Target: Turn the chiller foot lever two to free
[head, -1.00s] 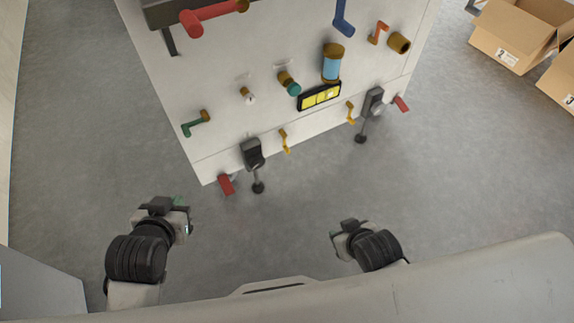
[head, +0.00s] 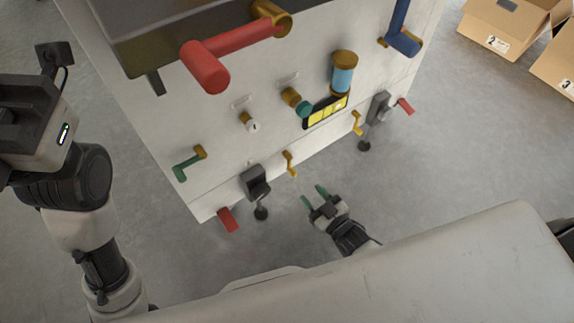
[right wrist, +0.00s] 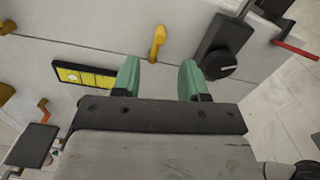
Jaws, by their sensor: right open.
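Low on the machine's front, two red levers show in the head view: a left one (head: 228,220) and a right one (head: 405,106). Each is beside a dark grey foot block, left (head: 255,183) and right (head: 378,106). I cannot tell which is lever two. My right gripper (head: 313,195) is open and empty, in front of the machine between the two foot blocks. In the right wrist view its green fingers (right wrist: 160,82) are apart. Beyond them are a yellow lever (right wrist: 157,42), a knobbed foot block (right wrist: 224,55) and a red lever (right wrist: 295,48). My left gripper (head: 38,130) is at the left; its fingers are hidden.
The white machine (head: 225,165) also carries a large red handle (head: 225,55), a green lever (head: 188,165), yellow levers (head: 290,163) and a blue handle (head: 402,38). Cardboard boxes (head: 500,28) stand at the far right. Grey floor lies clear right of the machine.

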